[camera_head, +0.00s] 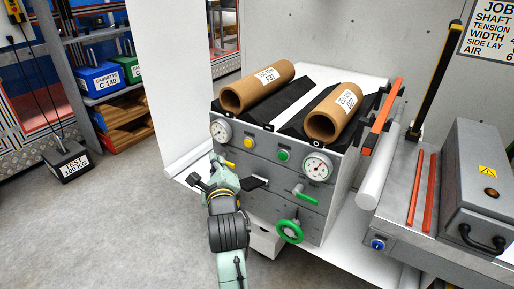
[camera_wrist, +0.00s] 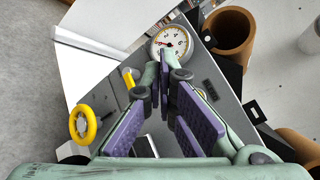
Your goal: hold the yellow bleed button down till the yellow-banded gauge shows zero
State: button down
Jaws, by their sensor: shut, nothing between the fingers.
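The yellow bleed button (camera_head: 249,143) is on the upper front panel of a grey cabinet, right of the left gauge (camera_head: 221,130). My gripper (camera_head: 217,160) is in front of the panel, below the left gauge and left of the button in the head view. In the wrist view my gripper (camera_wrist: 165,72) points at the panel just short of the gauge, fingertips together and empty.
A green button (camera_head: 283,155), second gauge (camera_head: 317,168), green lever (camera_head: 305,197) and green handwheel (camera_head: 290,231) are to the right. Cardboard rolls (camera_head: 258,87) lie on top of the cabinet.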

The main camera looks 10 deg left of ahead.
aim_at(248, 143)
jog(key=shift+d+f, duration=0.35)
jog(key=shift+d, duration=0.05)
jog(key=shift+w, duration=0.1)
jog(key=w+d, duration=0.3)
jog(key=w, duration=0.5)
jog(key=shift+w+p, duration=0.25)
jog(key=shift+p, duration=0.05)
dwell(1.3)
jog(key=shift+w+d, duration=0.1)
jog(key=shift+w, duration=0.15)
jog(key=shift+w+d, duration=0.25)
jog(key=shift+w, duration=0.2)
dwell(2.0)
jog(key=shift+s, duration=0.1)
jog(key=shift+s+a+p, duration=0.35)
jog(key=shift+s+p, duration=0.1)
jog(key=shift+s, duration=0.3)
